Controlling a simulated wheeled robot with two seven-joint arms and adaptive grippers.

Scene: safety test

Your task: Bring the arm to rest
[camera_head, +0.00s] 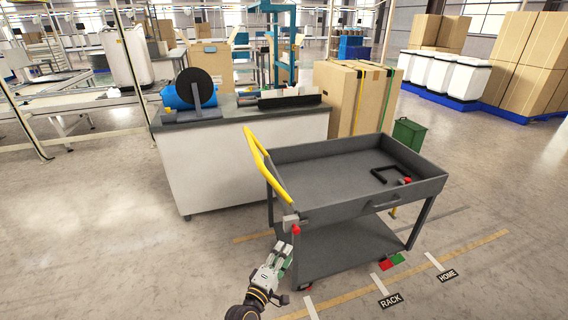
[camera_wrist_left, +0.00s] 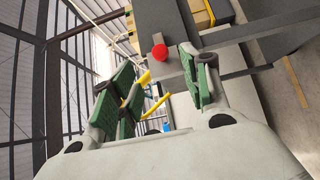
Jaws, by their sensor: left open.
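My left gripper (camera_head: 280,258) is in the lower middle of the head view, in front of the cart's near left corner. It is open, with nothing between its fingers. In the left wrist view the open green-padded fingers (camera_wrist_left: 165,85) frame a red knob (camera_wrist_left: 159,52) on the cart, which lies beyond them. The same red knob (camera_head: 295,230) shows in the head view just above the fingertips. The grey cart (camera_head: 340,195) has a yellow handle (camera_head: 262,160). I cannot tell whether the fingers touch the cart. My right gripper is not in view.
A black bracket-like part with a red end (camera_head: 388,175) lies in the cart's top tray. Floor labels RACK (camera_head: 391,300) and HOME (camera_head: 447,275) lie right of the cart. A workbench (camera_head: 240,155) and cardboard boxes (camera_head: 355,98) stand behind. The floor at left is clear.

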